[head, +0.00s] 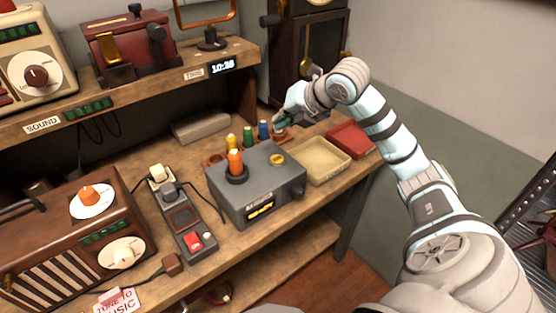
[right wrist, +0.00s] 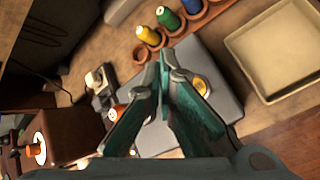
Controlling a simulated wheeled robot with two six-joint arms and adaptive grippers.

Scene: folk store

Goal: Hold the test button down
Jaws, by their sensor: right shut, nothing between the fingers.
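A grey box (head: 240,196) stands on the wooden bench, with an orange cone-shaped piece in a dark ring and a small yellow display on its front. A round yellow button (head: 277,159) sits on its top, towards the back right. In the right wrist view the button (right wrist: 201,86) is just right of the fingers, partly hidden by them. My right gripper (head: 280,124) is shut and empty, above and behind the box near the thread spools. Its tips (right wrist: 167,62) appear apart from the button. My left gripper is not in view.
Yellow, green and blue spools (head: 248,137) stand in a wooden rack behind the box. A cream tray (head: 322,174) and a red tray (head: 351,140) lie to its right. A power strip (head: 181,222) and a radio (head: 75,245) are to its left.

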